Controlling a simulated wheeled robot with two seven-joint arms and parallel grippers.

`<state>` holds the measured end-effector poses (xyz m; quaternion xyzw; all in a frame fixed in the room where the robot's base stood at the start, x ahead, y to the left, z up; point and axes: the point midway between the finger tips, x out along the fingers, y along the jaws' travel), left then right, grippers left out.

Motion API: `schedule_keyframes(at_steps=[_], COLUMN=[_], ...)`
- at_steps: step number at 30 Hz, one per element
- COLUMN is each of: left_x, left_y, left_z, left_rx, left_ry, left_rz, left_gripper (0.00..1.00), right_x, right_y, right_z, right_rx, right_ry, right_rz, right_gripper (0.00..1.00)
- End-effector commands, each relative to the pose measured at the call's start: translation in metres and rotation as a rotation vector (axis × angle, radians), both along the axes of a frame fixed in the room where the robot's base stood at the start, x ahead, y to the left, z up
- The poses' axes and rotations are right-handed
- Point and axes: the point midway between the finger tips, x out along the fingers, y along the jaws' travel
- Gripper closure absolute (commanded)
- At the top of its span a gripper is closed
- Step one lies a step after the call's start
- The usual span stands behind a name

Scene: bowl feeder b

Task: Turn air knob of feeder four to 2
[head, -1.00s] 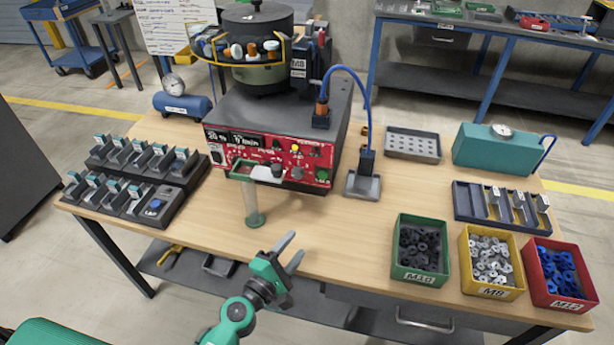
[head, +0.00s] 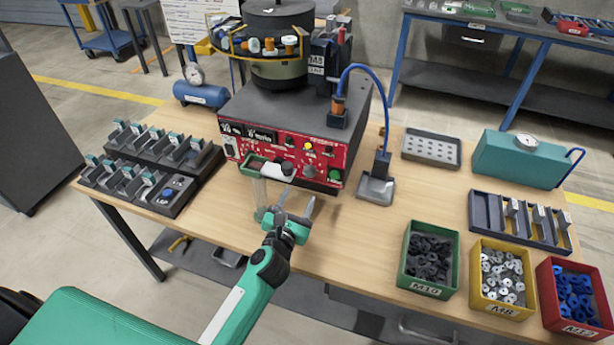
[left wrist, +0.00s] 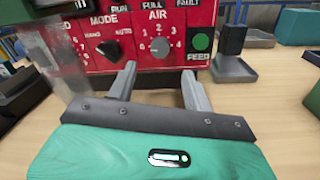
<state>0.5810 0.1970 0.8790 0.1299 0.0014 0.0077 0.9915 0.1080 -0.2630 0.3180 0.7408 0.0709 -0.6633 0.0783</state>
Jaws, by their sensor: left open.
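The bowl feeder's red front panel (head: 262,150) stands at the back middle of the table. Its grey air knob (left wrist: 160,48) sits inside a printed scale from 0 to 4 in the left wrist view; it shows small in the head view (head: 309,171). I cannot tell its setting for sure. The black mode knob (left wrist: 108,50) is left of it and the green feed button (left wrist: 201,42) is right of it. My left gripper (head: 296,205) is open and empty, in front of and below the panel, its fingers apart either side of the air knob's line, not touching it. My right gripper is not in view.
A grey stand with a blue cable (head: 377,185) is to the right. Green (head: 408,270), yellow and red part bins line the front right. The table's middle front is clear.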

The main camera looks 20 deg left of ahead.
Motion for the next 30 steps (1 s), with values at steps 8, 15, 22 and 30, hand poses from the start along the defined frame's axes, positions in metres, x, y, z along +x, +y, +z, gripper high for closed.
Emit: schedule_keyframes(at_steps=[8, 15, 22, 30], left_x=[0.05, 0.077, 0.084, 0.084], left_y=[0.0, 0.001, 0.001, 0.001], left_z=[0.001, 0.0, 0.0, 0.0], left_rx=[0.001, 0.0, 0.001, 0.001], left_ry=[-0.002, -0.001, -0.001, -0.001], left_rz=[-0.001, -0.001, -0.001, -0.001], left_gripper=[0.49, 0.49, 0.49, 0.65], right_x=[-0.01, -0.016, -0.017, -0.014], right_y=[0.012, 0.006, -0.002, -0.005], right_z=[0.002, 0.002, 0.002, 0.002], right_rx=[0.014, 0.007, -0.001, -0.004], right_ry=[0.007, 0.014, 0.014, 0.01], right_rz=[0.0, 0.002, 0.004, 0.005], right_gripper=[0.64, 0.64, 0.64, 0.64])
